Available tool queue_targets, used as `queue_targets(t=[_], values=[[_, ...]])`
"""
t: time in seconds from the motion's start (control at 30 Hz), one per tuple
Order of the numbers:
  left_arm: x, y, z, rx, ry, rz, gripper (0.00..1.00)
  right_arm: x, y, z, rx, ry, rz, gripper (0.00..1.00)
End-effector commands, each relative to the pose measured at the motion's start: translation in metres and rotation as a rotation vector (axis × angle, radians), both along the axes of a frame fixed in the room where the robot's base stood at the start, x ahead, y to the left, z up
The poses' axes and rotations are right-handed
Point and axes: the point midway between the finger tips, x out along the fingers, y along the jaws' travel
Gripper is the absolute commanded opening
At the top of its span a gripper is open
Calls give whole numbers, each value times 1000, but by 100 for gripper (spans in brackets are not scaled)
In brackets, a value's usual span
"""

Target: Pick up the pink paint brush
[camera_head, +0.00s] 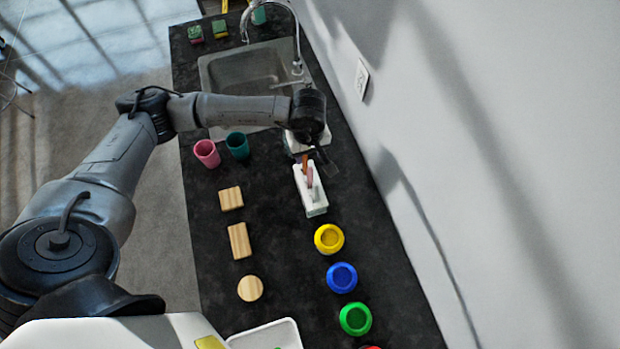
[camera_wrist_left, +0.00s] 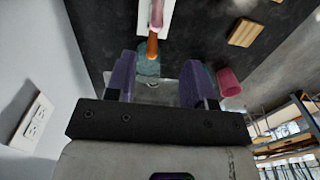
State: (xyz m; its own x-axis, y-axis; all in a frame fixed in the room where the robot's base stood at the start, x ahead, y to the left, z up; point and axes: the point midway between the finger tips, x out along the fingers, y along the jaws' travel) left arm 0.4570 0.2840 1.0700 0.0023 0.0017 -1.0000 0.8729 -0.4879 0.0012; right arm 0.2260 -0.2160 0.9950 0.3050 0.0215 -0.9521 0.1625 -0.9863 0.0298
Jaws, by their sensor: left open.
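My left gripper (camera_wrist_left: 157,82) is open, with one purple finger on each side of that line. No contact with the brush shows. The exact depth between fingers and brush is unclear. My right gripper is out of view.
A pink cup (camera_head: 206,154) and a teal cup (camera_head: 237,146) stand left of my gripper. Wooden blocks (camera_head: 239,241) and yellow, blue and green paint pots (camera_head: 341,277) sit nearer. The sink (camera_head: 225,75) lies beyond; a wall (camera_head: 480,180) runs along the right.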

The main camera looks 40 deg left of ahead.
Motion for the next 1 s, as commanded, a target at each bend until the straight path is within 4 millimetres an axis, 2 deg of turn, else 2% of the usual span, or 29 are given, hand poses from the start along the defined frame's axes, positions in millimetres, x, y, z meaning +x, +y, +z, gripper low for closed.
queue_targets(t=[0.1, 0.3, 0.43, 0.67, 1.0], values=[[-1, 0, -22, 3, 6, 0, 48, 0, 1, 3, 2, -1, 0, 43], [-1, 0, -53, 0, 4, 1, 48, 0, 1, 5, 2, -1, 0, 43], [-1, -1, -65, 0, 4, 0, 48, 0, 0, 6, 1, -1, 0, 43], [0, -1, -75, 0, 4, -1, 48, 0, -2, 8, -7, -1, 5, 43], [4, -1, -116, -2, 5, 0, 48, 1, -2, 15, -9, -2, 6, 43]])
